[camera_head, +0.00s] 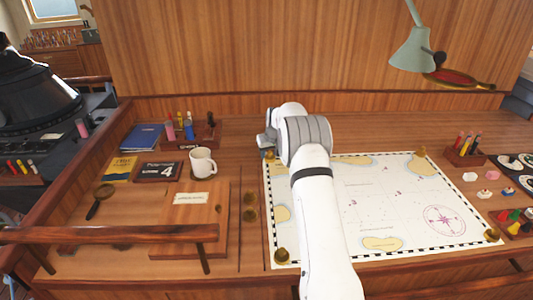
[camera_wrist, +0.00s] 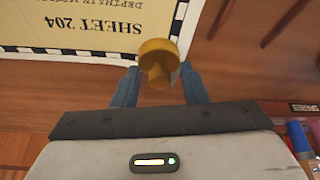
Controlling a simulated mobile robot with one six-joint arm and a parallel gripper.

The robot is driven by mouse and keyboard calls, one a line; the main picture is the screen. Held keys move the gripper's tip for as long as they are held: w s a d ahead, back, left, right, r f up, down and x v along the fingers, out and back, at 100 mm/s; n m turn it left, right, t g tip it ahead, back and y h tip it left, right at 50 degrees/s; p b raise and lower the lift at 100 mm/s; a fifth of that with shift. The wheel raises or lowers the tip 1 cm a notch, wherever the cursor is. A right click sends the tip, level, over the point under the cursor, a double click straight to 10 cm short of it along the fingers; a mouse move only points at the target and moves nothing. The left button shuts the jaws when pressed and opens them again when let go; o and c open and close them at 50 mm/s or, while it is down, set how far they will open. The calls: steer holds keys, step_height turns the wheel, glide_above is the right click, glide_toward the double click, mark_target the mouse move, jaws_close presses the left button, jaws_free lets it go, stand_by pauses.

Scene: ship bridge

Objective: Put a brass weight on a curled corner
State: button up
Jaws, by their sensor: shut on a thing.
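The chart (camera_head: 365,195) lies on the wooden desk, its far left corner near my gripper. In the wrist view my gripper (camera_wrist: 160,84) has its blue fingers shut on a brass weight (camera_wrist: 157,50), a knobbed round piece. The weight overlaps the chart's corner (camera_wrist: 100,45), marked "SHEET 204", and hides its tip. I cannot tell whether the weight touches the paper or whether that corner curls. In the head view, brass shows at that corner (camera_head: 270,155), beside my arm. Other brass weights stand on the far right corner (camera_head: 420,152), near left corner (camera_head: 281,256) and near right corner (camera_head: 491,236).
Left of the chart are a white mug (camera_head: 203,162), a wooden board (camera_head: 185,220), a magnifier (camera_head: 100,197) and a pen holder (camera_head: 195,132). A pencil box (camera_head: 466,150) and small coloured pieces lie at right. A green lamp (camera_head: 411,48) hangs above.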

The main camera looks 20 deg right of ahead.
steer(key=shift+f, duration=0.35)
stand_by(0.3)
steer(key=o, duration=1.2)
steer(key=shift+b, duration=0.3)
